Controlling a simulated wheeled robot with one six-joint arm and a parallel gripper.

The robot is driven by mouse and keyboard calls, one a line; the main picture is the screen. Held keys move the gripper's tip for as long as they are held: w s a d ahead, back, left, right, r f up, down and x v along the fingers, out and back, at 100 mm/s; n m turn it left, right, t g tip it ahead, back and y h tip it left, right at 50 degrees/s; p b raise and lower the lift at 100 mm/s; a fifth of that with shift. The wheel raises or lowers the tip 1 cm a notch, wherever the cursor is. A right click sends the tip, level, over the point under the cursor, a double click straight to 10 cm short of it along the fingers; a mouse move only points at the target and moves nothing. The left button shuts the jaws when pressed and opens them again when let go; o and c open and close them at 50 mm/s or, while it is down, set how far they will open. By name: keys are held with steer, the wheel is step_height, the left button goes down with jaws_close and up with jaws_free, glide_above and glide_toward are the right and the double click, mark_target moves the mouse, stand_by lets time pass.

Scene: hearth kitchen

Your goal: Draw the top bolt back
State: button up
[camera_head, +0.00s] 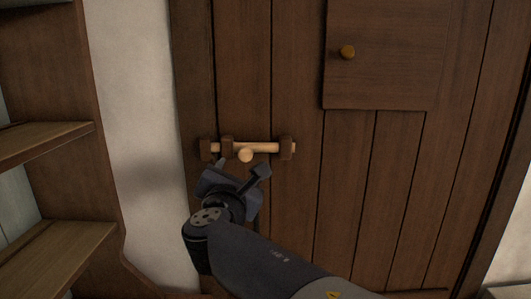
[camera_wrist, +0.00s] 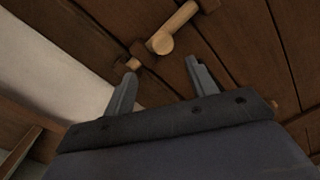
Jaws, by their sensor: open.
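The bolt (camera_head: 265,147) is a pale wooden bar lying level across the dark plank door (camera_head: 345,200). It runs through brown wooden brackets, one of them at its right end (camera_head: 287,148), and others at the left by the door's edge. A round pale knob (camera_head: 246,155) sticks out from the bar. My gripper (camera_head: 242,168) is just below the knob, open and empty, with its fingers pointing up toward it. In the wrist view the knob (camera_wrist: 162,43) lies beyond and between the two fingertips (camera_wrist: 162,70), apart from both.
Wooden shelves (camera_head: 45,140) stand at the left, beside a pale wall (camera_head: 140,130). The door face right of the bolt is clear.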

mark_target(245, 156)
steer(key=w+p, duration=0.1)
steer(key=w, duration=0.2)
steer(key=w+d+p, duration=0.1)
steer(key=w, duration=0.7)
steer(key=shift+d+p, duration=0.35)
steer(key=shift+p, duration=0.05)
jaws_close()
